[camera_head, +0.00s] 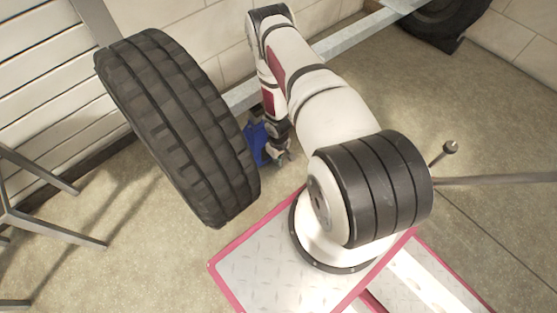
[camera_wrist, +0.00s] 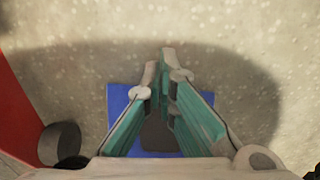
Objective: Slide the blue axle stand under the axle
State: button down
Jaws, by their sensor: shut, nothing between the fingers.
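The blue axle stand (camera_head: 257,146) is on the concrete floor, just right of the large tyre and partly hidden by my arm. In the wrist view a blue part of the stand (camera_wrist: 118,97) shows below and behind my fingers. My gripper (camera_head: 284,157) points down right beside the stand in the head view. In the wrist view its teal fingers (camera_wrist: 166,62) are together with nothing between them. I cannot tell whether they touch the stand. A pale grey beam (camera_head: 345,42), seemingly the axle, runs behind my arm, from near the large tyre towards the upper right.
The large black tyre (camera_head: 180,120) stands close left of the stand. Another tyre (camera_head: 440,18) is at the upper right. A grey metal frame (camera_head: 50,228) stands at the far left. A red thing (camera_wrist: 22,105) edges the wrist view. Floor at the right is mostly open.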

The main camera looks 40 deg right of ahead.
notch_tip(320, 180, up, 9)
jog(key=p, duration=0.4)
jog(key=shift+r, duration=0.15)
jog(key=shift+w, duration=0.1)
